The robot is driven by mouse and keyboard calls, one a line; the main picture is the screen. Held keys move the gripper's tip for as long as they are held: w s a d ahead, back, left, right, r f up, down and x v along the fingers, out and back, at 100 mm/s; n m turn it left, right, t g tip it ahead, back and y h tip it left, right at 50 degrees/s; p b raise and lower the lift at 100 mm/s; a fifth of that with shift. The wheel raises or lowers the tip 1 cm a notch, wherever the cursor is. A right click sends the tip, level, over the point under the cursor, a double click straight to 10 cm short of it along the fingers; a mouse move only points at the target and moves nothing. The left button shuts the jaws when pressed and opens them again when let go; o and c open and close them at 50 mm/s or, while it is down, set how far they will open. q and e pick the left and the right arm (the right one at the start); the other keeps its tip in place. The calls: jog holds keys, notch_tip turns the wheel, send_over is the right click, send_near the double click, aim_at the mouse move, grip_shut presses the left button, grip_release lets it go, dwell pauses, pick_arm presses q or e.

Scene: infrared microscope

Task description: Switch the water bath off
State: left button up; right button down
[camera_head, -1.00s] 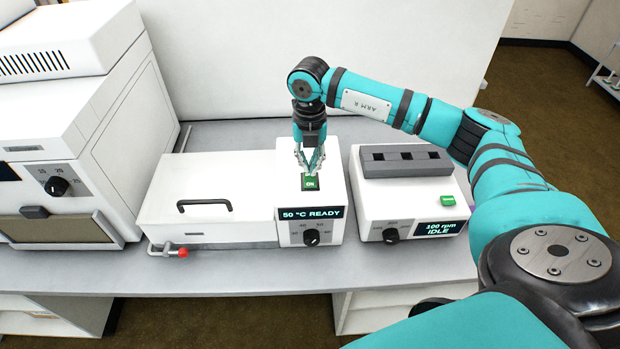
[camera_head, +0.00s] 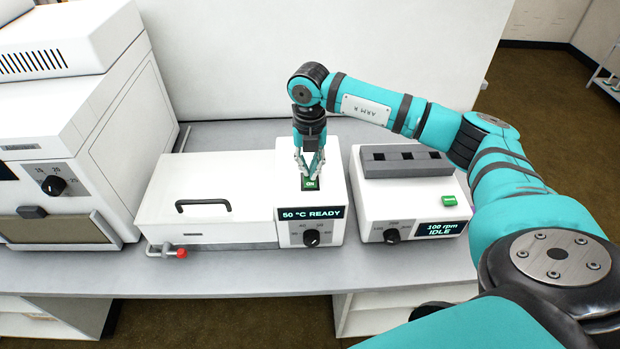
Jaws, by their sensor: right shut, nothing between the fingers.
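The water bath (camera_head: 245,215) is a white box with a black-handled lid (camera_head: 204,203) on its left part. Its display (camera_head: 311,213) reads "50 °C READY", with a dark knob (camera_head: 311,238) below. A green switch marked "ON" (camera_head: 310,184) sits on top of its right part. My right gripper (camera_head: 310,175) is shut and empty, pointing straight down at the switch. Its fingertips are at the switch's upper edge; I cannot tell whether they touch it. My left gripper is not in view.
Right of the bath stands a white device (camera_head: 412,195) with a dark block on top, a green button (camera_head: 449,199) and a display reading "100 rpm IDLE". A large white instrument (camera_head: 75,150) stands at left. A red-tipped drain tap (camera_head: 181,253) sticks out at the bath's front left.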

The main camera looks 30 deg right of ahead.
jog(key=shift+s+f, duration=0.1)
jog(key=shift+f, duration=0.25)
jog(key=shift+r, duration=0.1)
jog(key=shift+r+p, duration=0.55)
jog(key=shift+r, duration=0.35)
jog(key=shift+r+p, duration=1.6)
jog(key=shift+r, duration=0.95)
